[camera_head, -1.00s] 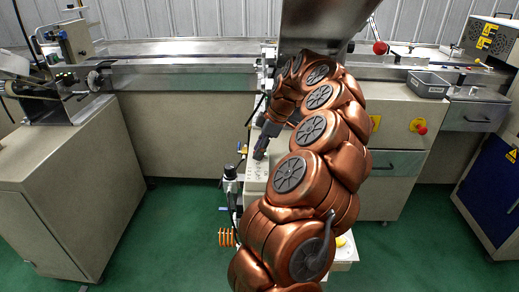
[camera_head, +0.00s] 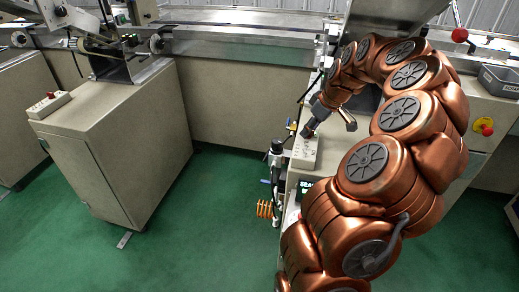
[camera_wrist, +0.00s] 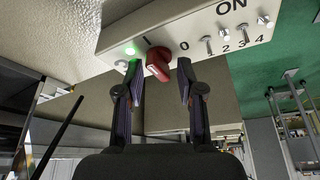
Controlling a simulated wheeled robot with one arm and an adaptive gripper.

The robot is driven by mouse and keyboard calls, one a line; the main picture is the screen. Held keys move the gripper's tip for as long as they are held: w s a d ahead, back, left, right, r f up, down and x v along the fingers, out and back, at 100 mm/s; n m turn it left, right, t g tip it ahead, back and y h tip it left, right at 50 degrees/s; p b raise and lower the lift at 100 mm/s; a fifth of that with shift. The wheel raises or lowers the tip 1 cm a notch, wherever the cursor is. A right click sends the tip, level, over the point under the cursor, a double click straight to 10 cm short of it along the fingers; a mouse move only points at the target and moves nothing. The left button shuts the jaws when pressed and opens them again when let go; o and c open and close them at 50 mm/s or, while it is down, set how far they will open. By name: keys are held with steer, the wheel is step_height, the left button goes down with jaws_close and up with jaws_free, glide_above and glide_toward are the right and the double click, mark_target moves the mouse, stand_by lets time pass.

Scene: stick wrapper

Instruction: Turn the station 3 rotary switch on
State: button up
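A red rotary switch (camera_wrist: 157,66) sits on a pale control panel (camera_wrist: 205,35) in the wrist view, between marks "I" and "0". A lit green lamp (camera_wrist: 129,51) is beside it. My gripper (camera_wrist: 160,70) is open, with its fingertips on either side of the red knob. The left fingertip is close to the knob; a wider gap shows at the right one. I cannot tell whether either touches. In the head view my gripper (camera_head: 329,124) is over the pale panel (camera_head: 304,153), and the knob is not clearly visible. No "station 3" label is readable.
Several toggle switches (camera_wrist: 227,34) marked 2, 3, 4 line the panel right of the knob. An air regulator with an orange coil (camera_head: 265,209) stands left of the panel. Green floor (camera_head: 215,215) is open between.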

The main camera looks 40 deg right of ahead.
steer(key=m+h+p, duration=0.1)
steer(key=m, duration=0.2)
steer(key=m+h+p, duration=0.1)
steer(key=m, duration=0.1)
steer(key=shift+s+a+m, duration=0.1)
steer(key=shift+m, duration=0.3)
steer(key=m+h+p, duration=0.1)
steer(key=m, duration=0.2)
steer(key=m+g+h+p, duration=0.1)
steer(key=m+p, duration=0.1)
steer(key=m, duration=0.1)
steer(key=shift+a+r+m+h+p, duration=0.1)
steer(key=shift+r+m+h+p, duration=0.05)
steer(key=shift+m+h+p, duration=0.2)
steer(key=w+b+v, duration=0.1)
steer(key=v, duration=0.7)
steer(key=s+a+r+n+g+y+p, duration=0.1)
steer(key=s+a, duration=0.3)
steer(key=a, duration=0.8)
steer(key=s+a+r+n+g+y+p, duration=0.1)
steer(key=s+a+r+n+y+p, duration=0.1)
steer(key=a, duration=1)
steer(key=s+r+n+p, duration=0.1)
steer(key=s+n+p, duration=0.1)
steer(key=shift+s+a+g, duration=0.2)
steer(key=shift+s+g, duration=0.1)
steer(key=shift+s, duration=0.1)
